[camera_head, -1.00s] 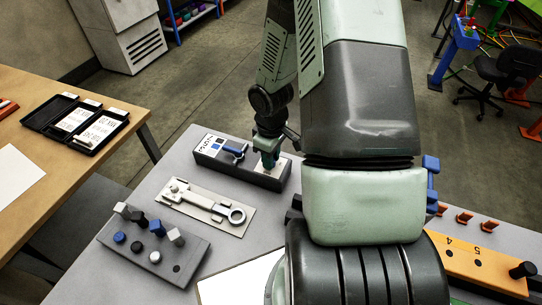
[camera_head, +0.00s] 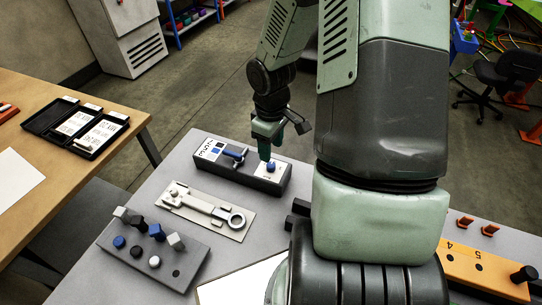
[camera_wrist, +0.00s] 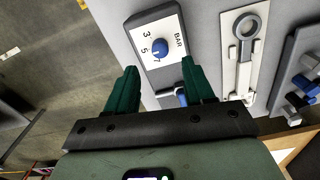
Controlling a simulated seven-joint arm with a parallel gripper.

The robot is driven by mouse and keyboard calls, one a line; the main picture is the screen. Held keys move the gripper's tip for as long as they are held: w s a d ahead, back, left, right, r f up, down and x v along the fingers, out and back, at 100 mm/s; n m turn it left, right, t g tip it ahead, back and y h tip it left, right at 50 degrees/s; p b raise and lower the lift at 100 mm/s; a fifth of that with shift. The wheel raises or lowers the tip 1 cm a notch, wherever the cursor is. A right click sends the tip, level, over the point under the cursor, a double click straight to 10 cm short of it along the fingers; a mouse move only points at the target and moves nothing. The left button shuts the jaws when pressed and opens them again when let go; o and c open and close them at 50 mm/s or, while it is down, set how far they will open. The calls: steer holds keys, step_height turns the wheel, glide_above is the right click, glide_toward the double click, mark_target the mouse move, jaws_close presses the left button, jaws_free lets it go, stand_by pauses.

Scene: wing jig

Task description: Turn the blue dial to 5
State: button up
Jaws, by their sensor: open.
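The blue dial (camera_head: 270,166) sits on a white plate at the right end of a dark grey box (camera_head: 218,171). In the wrist view the dial (camera_wrist: 159,46) has the printed numbers 3, 5 and 7 and the word BAR around it. Where its pointer lies I cannot tell for sure. My gripper (camera_head: 266,153) is above the dial, pointing down. In the wrist view its two green fingers (camera_wrist: 157,74) are spread apart with nothing between them, and the dial shows beyond the gap, apart from them.
A blue lever (camera_head: 234,155) is on the same box. A light plate with a ring-ended wrench-like part (camera_head: 208,208) and a grey block with several pegs (camera_head: 186,264) lie in front. An orange board (camera_head: 490,273) is at the right.

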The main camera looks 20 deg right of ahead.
steer(key=shift+r, duration=2.2)
step_height(320, 180, up, 10)
steer(key=f+m+t+h, duration=0.1)
steer(key=m, duration=0.1)
glide_above(271, 164)
steer(key=a, duration=0.2)
steer(key=s+a+r+m+t, duration=0.25)
steer(key=s+r, duration=0.25)
steer(key=r, duration=0.6)
steer(key=s+a+r+m+t+y, duration=0.2)
steer(key=s+a+r+m, duration=0.2)
steer(key=s+a+r, duration=0.35)
steer(key=s+d+n+h, duration=0.1)
steer(key=s+d, duration=0.3)
steer(key=s, duration=0.1)
steer(key=shift+f, duration=0.4)
